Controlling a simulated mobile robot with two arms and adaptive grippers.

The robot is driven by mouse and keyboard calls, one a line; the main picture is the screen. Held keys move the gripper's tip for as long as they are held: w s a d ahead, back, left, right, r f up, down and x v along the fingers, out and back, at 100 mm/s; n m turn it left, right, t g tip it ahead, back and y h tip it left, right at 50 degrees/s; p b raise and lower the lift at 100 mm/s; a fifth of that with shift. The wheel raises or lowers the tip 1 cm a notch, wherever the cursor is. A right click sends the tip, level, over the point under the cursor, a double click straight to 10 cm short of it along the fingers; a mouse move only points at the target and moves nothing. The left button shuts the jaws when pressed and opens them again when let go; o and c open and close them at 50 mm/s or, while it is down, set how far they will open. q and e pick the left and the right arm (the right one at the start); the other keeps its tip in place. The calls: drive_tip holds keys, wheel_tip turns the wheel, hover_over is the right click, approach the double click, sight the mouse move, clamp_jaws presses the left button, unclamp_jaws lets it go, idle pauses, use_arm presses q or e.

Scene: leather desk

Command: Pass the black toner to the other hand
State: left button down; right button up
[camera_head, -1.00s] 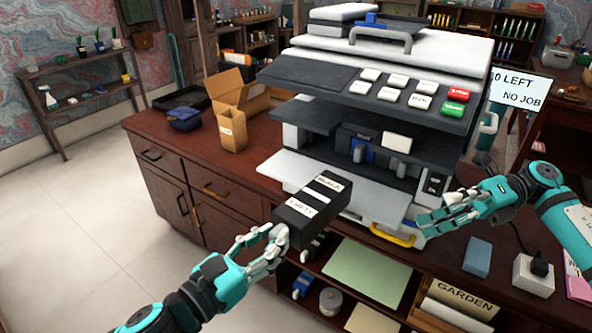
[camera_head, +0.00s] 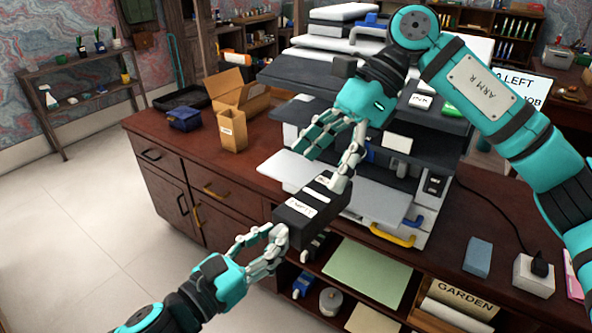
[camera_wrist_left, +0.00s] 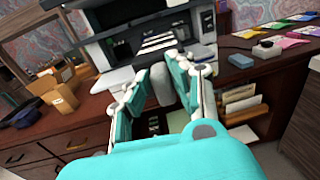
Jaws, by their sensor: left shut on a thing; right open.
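The black toner (camera_head: 297,224) is a dark box with white labels, held in the air in front of the printer. My left gripper (camera_head: 281,240) is shut on its near left end. My right gripper (camera_head: 322,170) is open, reaching down from above over the toner's far end. One of its fingers is beside or against the toner's far right edge; I cannot tell whether it touches. The right hand covers part of the toner's top label.
The printer (camera_head: 432,150) stands on the desk behind the toner, its pale tray (camera_head: 285,168) pulled out close by. An open cardboard box (camera_head: 232,128) is to the left. A blue block (camera_head: 477,257) and a white socket box (camera_head: 533,275) lie on the right.

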sight(308, 200)
use_arm(q)
drive_tip(key=shift+r, duration=0.1)
use_arm(e)
drive_tip(key=a+f+n+t+h, duration=0.1)
drive_tip(key=h, duration=0.1)
drive_tip(key=a+f+n+t+h, duration=0.1)
drive_tip(key=a+n+h, duration=0.1)
drive_tip(key=w+a+f+n+t+h, duration=0.1)
drive_tip(key=f+t+h, duration=0.1)
drive_tip(key=shift+a+n+h, duration=0.15)
drive_tip(key=shift+n+h, duration=0.25)
drive_tip(key=shift+w+f+n+t+h, duration=0.2)
drive_tip(key=shift+w+n+t+h, duration=0.15)
drive_tip(key=shift+n+t+h, duration=0.25)
drive_tip(key=shift+w+d+n+t+h, duration=0.3)
drive_tip(key=shift+w+n+t+h, duration=0.35)
drive_tip(key=shift+t+h, duration=0.3)
drive_tip(key=x, duration=1.2)
drive_tip(key=shift+d, duration=0.1)
drive_tip(key=shift+r, duration=0.1)
